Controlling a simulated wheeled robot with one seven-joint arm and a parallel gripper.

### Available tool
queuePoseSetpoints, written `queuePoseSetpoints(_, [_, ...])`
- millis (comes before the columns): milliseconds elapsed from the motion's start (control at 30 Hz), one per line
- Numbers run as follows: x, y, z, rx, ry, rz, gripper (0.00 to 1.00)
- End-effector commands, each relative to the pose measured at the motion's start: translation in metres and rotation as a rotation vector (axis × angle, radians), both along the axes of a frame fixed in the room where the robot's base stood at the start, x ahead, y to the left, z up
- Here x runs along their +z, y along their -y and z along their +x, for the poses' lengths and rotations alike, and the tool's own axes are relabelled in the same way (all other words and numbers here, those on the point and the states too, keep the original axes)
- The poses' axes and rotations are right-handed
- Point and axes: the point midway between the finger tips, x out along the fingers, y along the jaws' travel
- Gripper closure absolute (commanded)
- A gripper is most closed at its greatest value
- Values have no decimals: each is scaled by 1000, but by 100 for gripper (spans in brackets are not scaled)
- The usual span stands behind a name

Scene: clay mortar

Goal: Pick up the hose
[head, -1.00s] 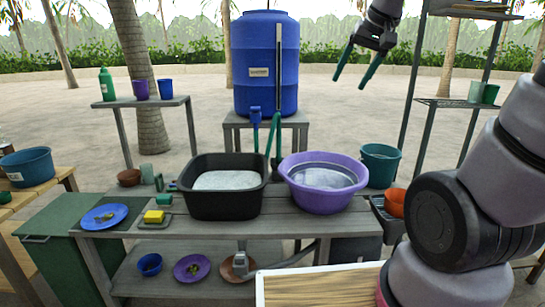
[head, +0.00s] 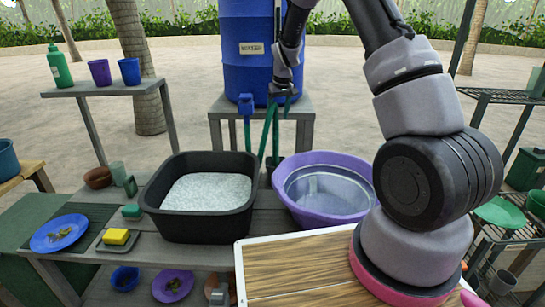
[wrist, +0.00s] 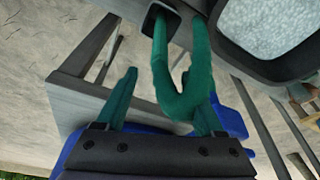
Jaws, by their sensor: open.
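The green hose (head: 276,142) hangs beside the blue barrel's stand, behind the black basin. In the wrist view the hose (wrist: 175,100) is a thick green loop, with one strand running into a dark square holder (wrist: 158,22). My gripper (head: 280,104) is in front of the barrel, pointing down at the upper part of the hose. Its green fingers are open in the wrist view (wrist: 159,76). The hose loop appears between them, close to the right finger. I cannot tell whether they touch, because finger and hose have nearly the same colour.
The blue barrel (head: 247,60) with a blue tap (head: 246,103) stands on a grey stand (head: 221,108). The black basin (head: 160,222) and purple basin (head: 300,210) are on the counter in front. A side shelf (head: 75,91) holds a bottle and cups.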

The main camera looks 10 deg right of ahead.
Motion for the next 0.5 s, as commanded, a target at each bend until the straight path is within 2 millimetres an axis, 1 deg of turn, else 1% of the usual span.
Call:
queuePoseSetpoints(300, [-46, -2, 12, 3, -4, -3, 30])
queuePoseSetpoints(500, [-60, -3, 16, 2, -3, -2, 30])
